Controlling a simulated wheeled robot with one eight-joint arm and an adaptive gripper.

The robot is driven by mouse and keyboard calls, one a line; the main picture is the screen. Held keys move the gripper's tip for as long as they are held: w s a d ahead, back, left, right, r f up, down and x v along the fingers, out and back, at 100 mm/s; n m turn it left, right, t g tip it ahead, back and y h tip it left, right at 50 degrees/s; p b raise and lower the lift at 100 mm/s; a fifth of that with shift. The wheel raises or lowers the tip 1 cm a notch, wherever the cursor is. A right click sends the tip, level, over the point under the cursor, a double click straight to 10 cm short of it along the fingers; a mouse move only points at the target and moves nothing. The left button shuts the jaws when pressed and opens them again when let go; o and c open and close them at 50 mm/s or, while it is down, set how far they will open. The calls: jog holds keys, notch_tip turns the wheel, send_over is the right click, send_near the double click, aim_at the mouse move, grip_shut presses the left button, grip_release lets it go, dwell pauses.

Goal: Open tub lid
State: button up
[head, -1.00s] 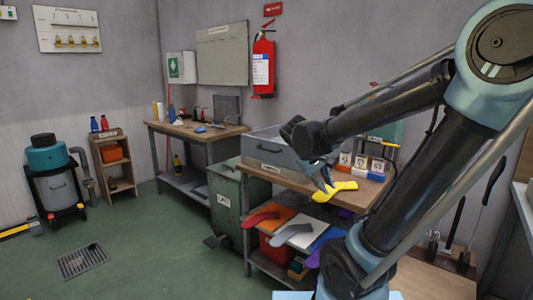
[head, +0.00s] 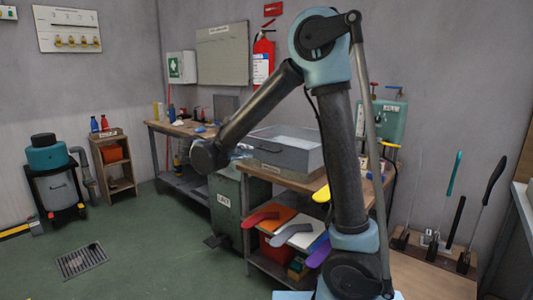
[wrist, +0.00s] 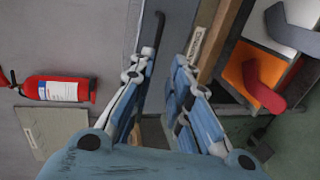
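A grey tub (head: 300,156) with a dark handle on its front stands on the wooden bench. Its top shows a pale surface; I cannot tell whether that is a lid. The tub also shows in the wrist view (wrist: 178,55), with its black handle (wrist: 158,32) beyond my left finger. My gripper (wrist: 160,72) is open and empty, its two fingers apart, with the tub's grey front between and beyond them. In the head view my gripper is mostly hidden behind my dark wrist link, left of the tub.
A green bin (head: 226,205) stands left of the bench. Orange and white boards (head: 270,218) with sock shapes jut from the shelf below. A fire extinguisher (head: 262,62) hangs on the wall. Open floor lies at left.

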jog(key=x, duration=0.5)
jog(key=a+x, duration=0.1)
jog(key=x, duration=0.4)
jog(key=w+x, duration=0.1)
jog(key=x, duration=0.4)
jog(key=shift+w, duration=0.35)
